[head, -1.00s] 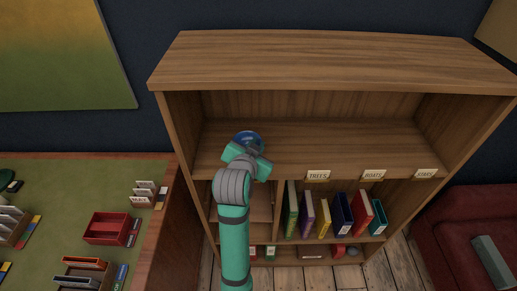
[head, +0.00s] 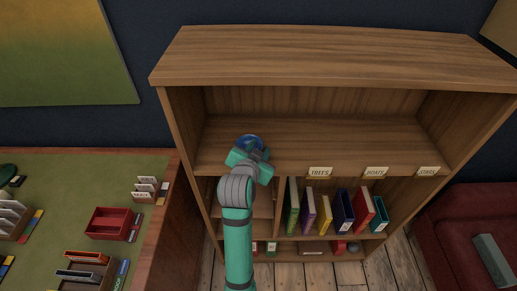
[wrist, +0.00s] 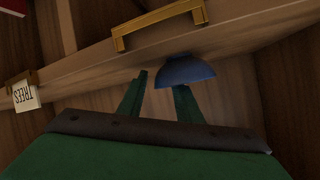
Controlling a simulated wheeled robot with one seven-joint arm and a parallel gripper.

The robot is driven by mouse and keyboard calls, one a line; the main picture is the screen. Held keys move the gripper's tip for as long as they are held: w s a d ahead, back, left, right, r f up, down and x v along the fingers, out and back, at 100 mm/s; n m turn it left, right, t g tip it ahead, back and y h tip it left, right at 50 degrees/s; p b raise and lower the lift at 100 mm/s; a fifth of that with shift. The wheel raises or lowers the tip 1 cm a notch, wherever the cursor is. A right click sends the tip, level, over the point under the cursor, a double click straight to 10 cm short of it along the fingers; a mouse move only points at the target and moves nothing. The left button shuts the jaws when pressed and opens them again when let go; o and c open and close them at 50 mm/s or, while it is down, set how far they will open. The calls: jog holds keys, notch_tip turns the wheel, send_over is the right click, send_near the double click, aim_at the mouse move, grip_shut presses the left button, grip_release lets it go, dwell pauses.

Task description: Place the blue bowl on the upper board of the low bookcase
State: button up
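The blue bowl (head: 249,142) is at my gripper's tips, over the left end of the upper board (head: 340,148) of the low bookcase in the head view. My gripper (head: 250,153) is shut on the bowl near its rim. In the wrist view the bowl (wrist: 188,72) covers the tip of the right finger, and the left finger of my gripper (wrist: 160,82) shows beside it.
The upper board is bare to the right of the bowl, under the bookcase top (head: 330,55). Label plates, including TREES (head: 320,172), line its front edge. Several books (head: 343,212) stand below. A green-topped desk (head: 70,185) is at the left, a red seat (head: 470,240) at the right.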

jog(key=shift+w+r, duration=0.1)
jog(key=shift+r, duration=0.05)
jog(key=v, duration=1.2)
jog(key=s+d+f+n+t+y, duration=0.1)
jog(key=s+f+n, duration=0.2)
jog(key=s+f, duration=0.4)
jog(key=s+d+f+n+y, duration=0.1)
jog(key=s+d+f+n, duration=0.15)
jog(key=s+f, duration=0.55)
jog(key=s+f+n+t, duration=0.1)
jog(key=s+f, duration=0.2)
jog(key=s, duration=1.8)
jog(key=shift+a+t+y, duration=0.3)
jog(key=shift+a+y, duration=0.1)
jog(key=shift+a, duration=0.05)
